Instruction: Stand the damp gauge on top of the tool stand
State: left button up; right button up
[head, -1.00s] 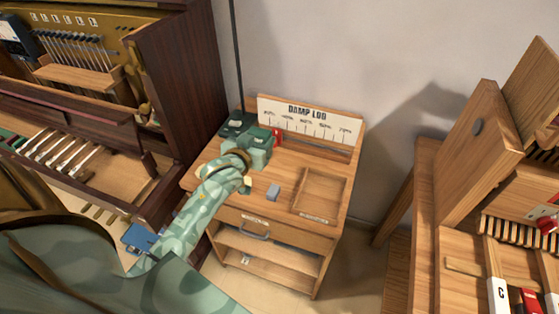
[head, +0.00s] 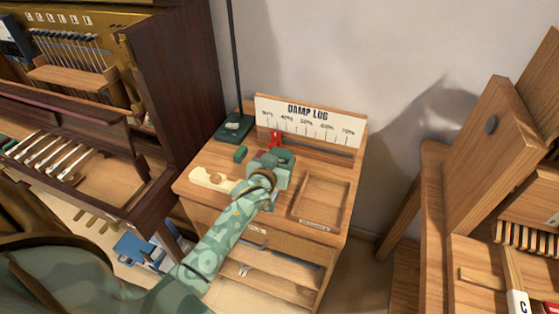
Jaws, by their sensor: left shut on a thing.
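The wooden cabinet (head: 205,160) stands against the wall with a "DAMP LOG" scale board (head: 310,117) at its back; I cannot tell whether it is the tool stand. My left gripper (head: 276,158) is above the cabinet top, left of the shallow tray (head: 322,196). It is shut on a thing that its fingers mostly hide. A dark red bit shows beside the fingers; I cannot tell whether it belongs to the held thing. I cannot make out the damp gauge for certain. My right gripper is not in view.
On the cabinet top are a red item (head: 275,139), a green block (head: 240,154), a cream notched piece (head: 212,180) and a dark base with a tall pole (head: 235,127). An open piano (head: 150,90) stands left, and wooden keyboard framing (head: 480,170) stands right.

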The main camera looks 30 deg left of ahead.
pick_arm(q)
jog(key=o, duration=1)
jog(key=shift+f, duration=0.1)
jog(key=shift+o, duration=0.2)
jog(key=shift+s+r, duration=0.1)
jog(key=shift+r, duration=0.1)
jog(key=p+v, duration=0.3)
jog(key=v, duration=0.8)
jog(key=shift+p, duration=0.3)
jog(key=shift+s+d+r, duration=0.1)
jog(key=shift+s+d, duration=0.05)
jog(key=shift+s, duration=0.25)
